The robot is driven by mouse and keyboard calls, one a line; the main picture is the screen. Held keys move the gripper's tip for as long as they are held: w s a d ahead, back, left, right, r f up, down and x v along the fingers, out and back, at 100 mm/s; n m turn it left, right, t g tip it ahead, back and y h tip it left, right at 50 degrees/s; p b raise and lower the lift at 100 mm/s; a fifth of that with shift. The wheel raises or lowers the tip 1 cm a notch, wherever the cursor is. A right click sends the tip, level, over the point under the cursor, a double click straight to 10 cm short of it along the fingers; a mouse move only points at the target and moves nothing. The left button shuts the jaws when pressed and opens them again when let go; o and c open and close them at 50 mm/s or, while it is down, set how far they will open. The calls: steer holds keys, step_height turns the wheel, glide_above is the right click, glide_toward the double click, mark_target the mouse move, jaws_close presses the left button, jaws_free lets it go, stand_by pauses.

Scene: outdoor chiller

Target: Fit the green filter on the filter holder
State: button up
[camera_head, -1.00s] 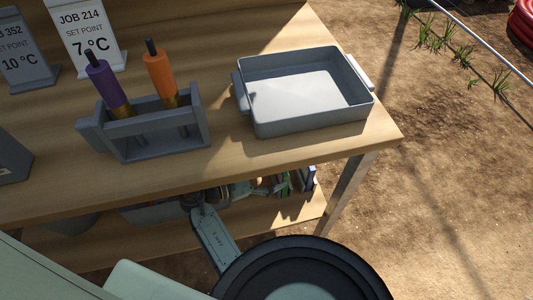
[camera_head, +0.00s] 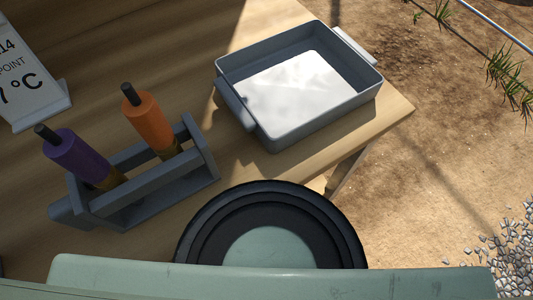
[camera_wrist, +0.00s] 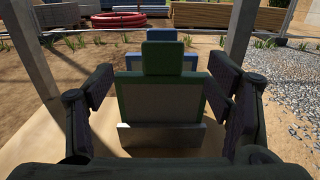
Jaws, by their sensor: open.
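A green filter stands upright in the wrist view, with a green frame (camera_wrist: 121,100), a green tab (camera_wrist: 162,58) on top and a pale grey-brown panel. Its foot is behind a low grey strip (camera_wrist: 162,138); I cannot tell whether this is the filter holder. My gripper (camera_wrist: 160,92) is open, with one dark finger on each side of the green filter and visible gaps between. A blue-framed piece (camera_wrist: 162,35) shows close behind it, mostly hidden. In the head view my gripper and the green filter are out of sight.
The wooden table carries a grey tray (camera_head: 262,133) near its corner and a grey rack (camera_head: 150,190) holding a purple-handled tool (camera_head: 75,157) and an orange-handled tool (camera_head: 152,122). A set-point sign (camera_head: 25,80) stands at left. Metal posts (camera_wrist: 240,30) flank the wrist view.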

steer(key=p+x, duration=0.1)
steer(key=x, duration=0.8)
steer(key=shift+d+r, duration=0.15)
steer(key=shift+d, duration=0.3)
steer(key=shift+c, duration=0.5)
steer(key=c, duration=1.6)
step_height(320, 180, up, 10)
steer(key=shift+r+p, duration=0.1)
steer(key=shift+p, duration=0.35)
steer(key=o, duration=1.1)
jaws_close()
